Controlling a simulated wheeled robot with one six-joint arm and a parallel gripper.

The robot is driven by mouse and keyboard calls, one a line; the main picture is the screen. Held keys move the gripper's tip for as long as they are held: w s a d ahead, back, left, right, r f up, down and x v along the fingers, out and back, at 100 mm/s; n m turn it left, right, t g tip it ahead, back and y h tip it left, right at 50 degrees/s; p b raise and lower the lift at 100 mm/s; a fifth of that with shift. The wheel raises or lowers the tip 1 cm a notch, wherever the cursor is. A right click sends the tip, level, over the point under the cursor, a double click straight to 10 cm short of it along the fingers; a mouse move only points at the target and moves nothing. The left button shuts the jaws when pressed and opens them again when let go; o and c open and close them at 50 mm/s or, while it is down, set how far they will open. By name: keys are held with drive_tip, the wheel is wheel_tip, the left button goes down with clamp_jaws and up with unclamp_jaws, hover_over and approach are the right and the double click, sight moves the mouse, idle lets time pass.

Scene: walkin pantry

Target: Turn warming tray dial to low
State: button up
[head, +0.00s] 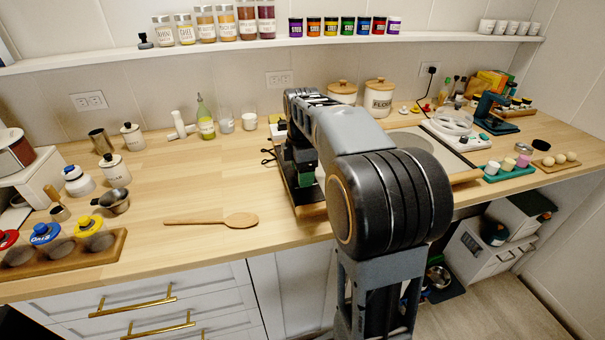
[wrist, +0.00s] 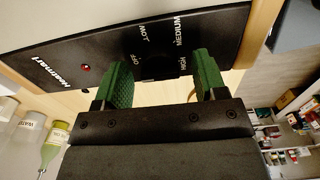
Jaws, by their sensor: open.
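The warming tray's black control panel (wrist: 110,45) fills the upper part of the wrist view, printed OFF, LOW, MEDIUM and HIGH, with a small red light. The dark dial (wrist: 158,66) sits below these words; its pointer cannot be made out. My gripper (wrist: 162,76) is open, its two green fingers on either side of the dial with a gap showing; I cannot tell if either touches it. In the head view the warming tray (head: 306,212) lies on the counter, mostly hidden behind my arm, and only a part of my gripper (head: 306,178) shows.
A wooden spoon (head: 215,221) lies on the counter left of the tray. A green bottle (head: 205,120) and glasses stand behind. Canisters (head: 378,98) stand at the back wall. A white appliance (head: 452,125) and a teal tray (head: 509,171) are to the right.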

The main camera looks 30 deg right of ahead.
drive_tip(key=shift+f, duration=0.3)
drive_tip(key=c, duration=0.9)
